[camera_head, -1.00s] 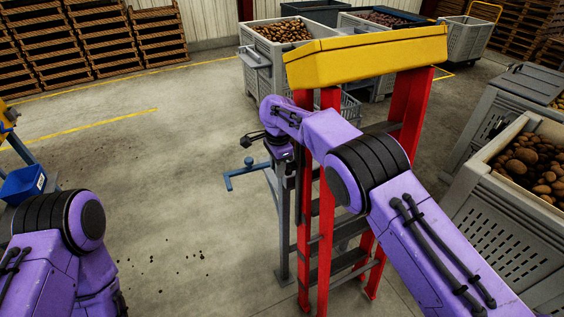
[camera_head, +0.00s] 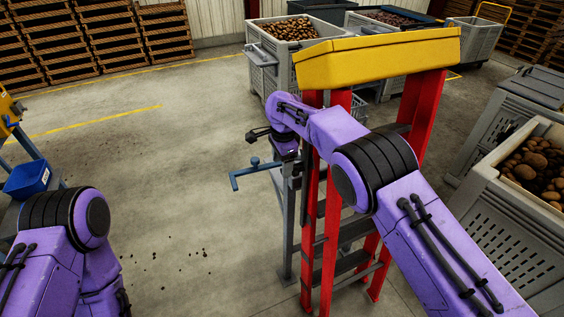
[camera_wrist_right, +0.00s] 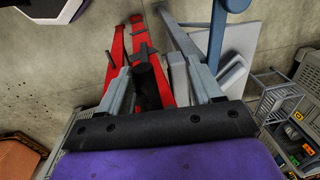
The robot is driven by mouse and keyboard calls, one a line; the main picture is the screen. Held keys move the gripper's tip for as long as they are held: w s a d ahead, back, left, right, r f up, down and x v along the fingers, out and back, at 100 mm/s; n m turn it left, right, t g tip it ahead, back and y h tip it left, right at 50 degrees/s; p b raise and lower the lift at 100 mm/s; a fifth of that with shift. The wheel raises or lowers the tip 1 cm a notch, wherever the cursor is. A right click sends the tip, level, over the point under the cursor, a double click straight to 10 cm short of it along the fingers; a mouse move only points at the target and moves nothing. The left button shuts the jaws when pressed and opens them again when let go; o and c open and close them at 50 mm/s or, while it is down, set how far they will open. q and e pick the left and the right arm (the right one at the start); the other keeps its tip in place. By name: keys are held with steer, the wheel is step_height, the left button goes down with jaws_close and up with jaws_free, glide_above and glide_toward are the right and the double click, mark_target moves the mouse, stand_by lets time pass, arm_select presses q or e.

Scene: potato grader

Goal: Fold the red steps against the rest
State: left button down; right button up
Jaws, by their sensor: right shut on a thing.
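The red steps (camera_head: 331,220) stand upright with a yellow top (camera_head: 378,56). Their red legs are spread apart, with dark treads between them. A grey stand (camera_head: 286,220) with a blue handle (camera_head: 250,170) stands close on their left; I cannot tell whether it touches them. My right gripper (camera_wrist_right: 160,76) is shut on a dark part of the red steps, between its grey fingers in the right wrist view. Red legs (camera_wrist_right: 118,60) also show beyond the fingers there. In the head view my right forearm hides part of the steps. My left gripper is out of the picture.
Potato crates stand at the back (camera_head: 258,65) and at the right (camera_head: 505,200), near the steps. Pallet stacks (camera_head: 90,45) line the back left. A blue bin (camera_head: 27,178) is at the left edge. The floor left of the stand is open.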

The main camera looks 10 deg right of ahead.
step_height(320, 180, up, 10)
steer(key=b, duration=0.2)
steer(key=shift+s+r, duration=0.25)
steer(key=shift+s, duration=0.15)
steer(key=shift+d, duration=0.1)
